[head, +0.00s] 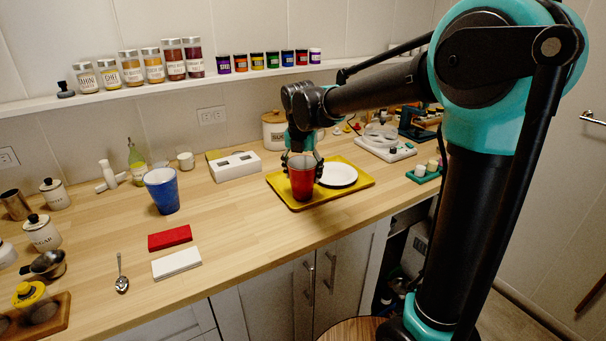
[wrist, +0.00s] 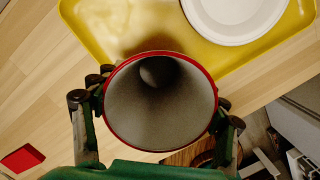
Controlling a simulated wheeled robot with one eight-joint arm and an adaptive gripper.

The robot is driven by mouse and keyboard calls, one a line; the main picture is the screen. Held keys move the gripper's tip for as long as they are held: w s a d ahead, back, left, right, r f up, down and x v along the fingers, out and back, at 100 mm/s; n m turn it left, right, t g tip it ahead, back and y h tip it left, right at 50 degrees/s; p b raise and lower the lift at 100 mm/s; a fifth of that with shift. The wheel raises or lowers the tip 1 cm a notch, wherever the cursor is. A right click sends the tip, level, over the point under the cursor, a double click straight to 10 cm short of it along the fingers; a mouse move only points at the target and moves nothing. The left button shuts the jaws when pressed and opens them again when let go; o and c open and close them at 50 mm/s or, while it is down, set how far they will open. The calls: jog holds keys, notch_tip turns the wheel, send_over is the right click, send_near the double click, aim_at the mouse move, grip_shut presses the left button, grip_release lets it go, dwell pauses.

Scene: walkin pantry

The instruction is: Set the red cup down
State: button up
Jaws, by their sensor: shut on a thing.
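My gripper (head: 302,165) is shut on the red cup (head: 301,183), with fingers on both sides of it. The cup is upright, and in the head view it shows in front of the left part of the yellow tray (head: 337,195). In the wrist view the cup (wrist: 160,112) is seen from above, with a red rim and an empty grey inside. There it overlaps the edge of the tray (wrist: 226,57). I cannot tell whether its base touches the tray.
A white plate (head: 338,174) lies on the tray, right of the cup. A blue cup (head: 162,190), red block (head: 170,238), white block (head: 176,262) and spoon (head: 121,273) are on the counter left. Bare counter lies left of the tray.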

jog(key=shift+f, duration=0.1)
jog(key=o, duration=0.8)
jog(key=shift+c, duration=0.2)
notch_tip(320, 180, up, 12)
jog(key=s, duration=0.1)
jog(key=shift+s+a, duration=0.2)
jog(key=shift+s, duration=0.15)
